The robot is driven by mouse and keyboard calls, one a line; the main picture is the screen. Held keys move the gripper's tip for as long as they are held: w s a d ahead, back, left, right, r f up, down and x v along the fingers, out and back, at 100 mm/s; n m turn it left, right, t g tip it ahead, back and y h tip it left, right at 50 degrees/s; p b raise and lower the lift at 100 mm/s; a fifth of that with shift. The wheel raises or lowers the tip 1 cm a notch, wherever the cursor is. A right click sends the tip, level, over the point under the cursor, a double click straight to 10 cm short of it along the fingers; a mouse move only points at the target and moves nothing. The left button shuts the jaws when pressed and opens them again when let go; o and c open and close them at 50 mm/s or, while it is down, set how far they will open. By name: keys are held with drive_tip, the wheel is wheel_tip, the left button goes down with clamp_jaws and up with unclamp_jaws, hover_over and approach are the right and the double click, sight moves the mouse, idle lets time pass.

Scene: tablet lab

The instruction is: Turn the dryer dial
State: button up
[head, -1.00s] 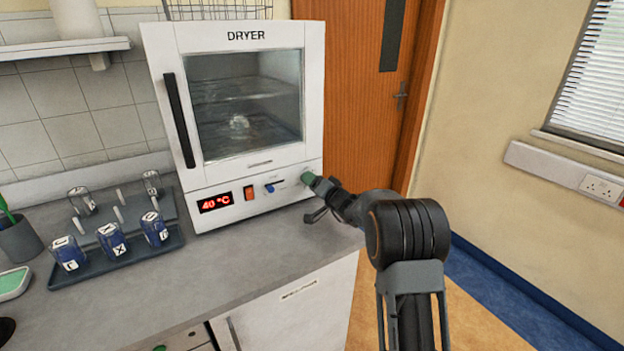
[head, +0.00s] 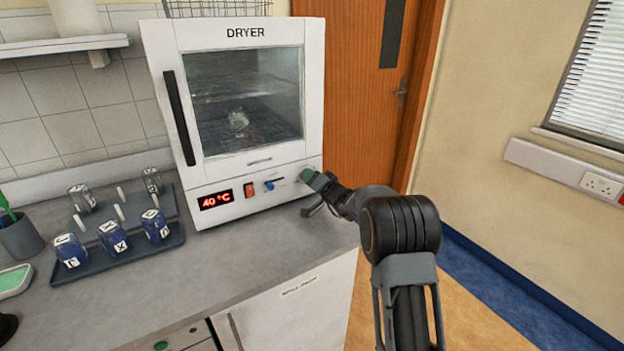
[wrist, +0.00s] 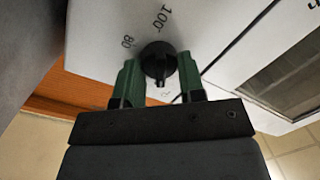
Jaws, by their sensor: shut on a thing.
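The white dryer (head: 175,95) stands on the counter with its door shut, and its red display (head: 216,200) reads 40 °C. Its black dial (wrist: 158,60) shows in the wrist view, with the marks 80 and 100 printed beside it. My gripper (head: 314,180) is at the right end of the dryer's lower panel and hides the dial in the head view. In the wrist view, the green fingers of my gripper (wrist: 159,80) stand on either side of the dial, shut on it.
An orange switch (head: 250,190) and a blue knob (head: 269,185) sit left of my gripper on the panel. A dark tray (head: 88,270) with blue-filled jars is at the left. The counter (head: 215,265) before the dryer is clear. A wooden door (head: 350,110) stands behind.

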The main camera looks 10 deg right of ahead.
drive_tip(key=shift+c, duration=0.6)
drive_tip(key=shift+f, duration=0.1)
drive_tip(key=shift+f+b, duration=0.1)
drive_tip(key=shift+b, duration=0.45)
